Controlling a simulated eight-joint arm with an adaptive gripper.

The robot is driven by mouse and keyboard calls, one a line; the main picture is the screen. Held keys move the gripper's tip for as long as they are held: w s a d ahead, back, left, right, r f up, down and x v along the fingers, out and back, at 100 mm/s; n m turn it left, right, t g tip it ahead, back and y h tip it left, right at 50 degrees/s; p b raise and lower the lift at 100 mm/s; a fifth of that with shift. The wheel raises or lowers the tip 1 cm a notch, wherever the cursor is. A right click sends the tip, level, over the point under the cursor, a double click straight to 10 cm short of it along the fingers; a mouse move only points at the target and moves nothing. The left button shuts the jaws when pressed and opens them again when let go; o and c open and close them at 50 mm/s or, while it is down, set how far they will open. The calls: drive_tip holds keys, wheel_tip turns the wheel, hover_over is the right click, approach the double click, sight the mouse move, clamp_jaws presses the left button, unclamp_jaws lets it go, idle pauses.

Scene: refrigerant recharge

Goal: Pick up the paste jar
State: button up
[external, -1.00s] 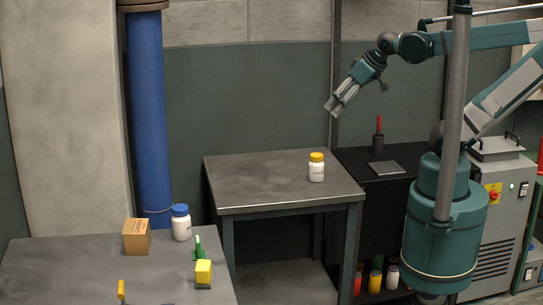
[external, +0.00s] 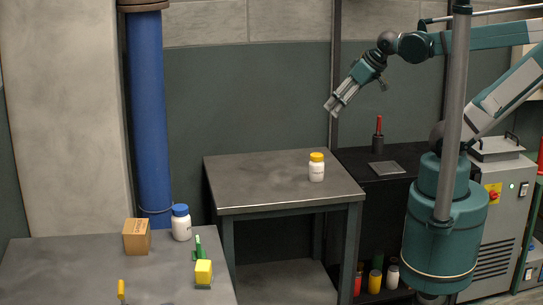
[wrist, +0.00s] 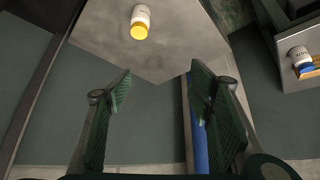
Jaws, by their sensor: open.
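A white jar with a yellow lid (external: 316,168) stands upright on the middle metal table (external: 270,190). It also shows near the top of the wrist view (wrist: 140,21), beyond my fingertips. A second white jar, with a blue lid (external: 181,223), stands on the left table. The labels are too small to read, so I cannot tell which one is the paste jar. My gripper (external: 334,108) is in the air above the back right of the middle table, higher than the yellow-lidded jar and apart from it. In the wrist view its two fingers (wrist: 160,70) are spread with nothing between them.
The left table (external: 70,270) also holds a cardboard box (external: 137,237), a green tool (external: 198,248) and a yellow block (external: 203,272). A blue pipe (external: 149,110) rises behind it. A black bench (external: 355,165) with a red-handled tool (external: 378,135) adjoins the middle table. The middle tabletop is otherwise clear.

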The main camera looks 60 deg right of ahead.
drive_tip(key=w+a+r+n+g+y+p, duration=0.15)
drive_tip(key=w+a+r+n, duration=0.25)
drive_tip(key=w+a, duration=0.8)
drive_tip(key=n+g+p, duration=0.1)
drive_tip(key=n+g, duration=0.3)
drive_tip(key=n, duration=0.4)
hover_over(181, 207)
drive_tip(key=w+d, duration=0.2)
drive_tip(key=d, duration=1.3)
wheel_tip(181, 207, down, 12)
drive_tip(key=a+f+n, duration=0.1)
drive_tip(key=a+f, duration=0.2)
drive_tip(key=a, duration=0.1)
drive_tip(key=s+a+f+n+g+h, duration=0.1)
drive_tip(key=a+f, duration=0.3)
drive_tip(key=a, duration=0.1)
drive_tip(key=a+f+n, duration=0.1)
drive_tip(key=a+f, duration=0.2)
drive_tip(key=a, duration=0.2)
drive_tip(key=shift+s+a+f+g+h+p, duration=0.25)
drive_tip(key=shift+s+g+p, duration=0.05)
drive_tip(key=shift+s+g, duration=0.1)
drive_tip(key=shift+s+a+f, duration=0.15)
drive_tip(key=shift+a+f, duration=0.25)
drive_tip(key=shift+f, duration=0.1)
